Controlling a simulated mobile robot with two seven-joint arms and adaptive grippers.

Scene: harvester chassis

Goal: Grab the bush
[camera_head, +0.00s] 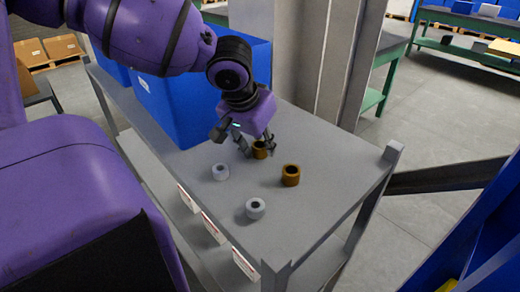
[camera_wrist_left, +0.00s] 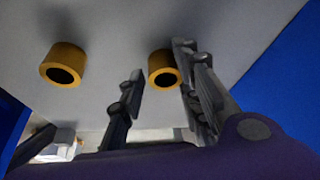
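A bronze bush (camera_head: 260,149) stands on the grey shelf top, beneath my left gripper (camera_head: 259,151). The left gripper points down at it, with one finger on each side. In the left wrist view, this bush (camera_wrist_left: 163,68) shows between the spread fingertips (camera_wrist_left: 160,62), closer to the right finger. A gap shows on its left side; I cannot tell whether the right finger touches it. A second bronze bush (camera_head: 291,175) stands to the right and nearer the front; it also shows in the left wrist view (camera_wrist_left: 63,65). My right gripper is not in view.
Two silver bushes stand nearby, one at the left (camera_head: 221,172) and one toward the front (camera_head: 256,208). A blue bin (camera_head: 195,100) stands close behind the left gripper. The shelf top (camera_head: 335,165) is clear on the right, up to a raised corner post (camera_head: 392,150).

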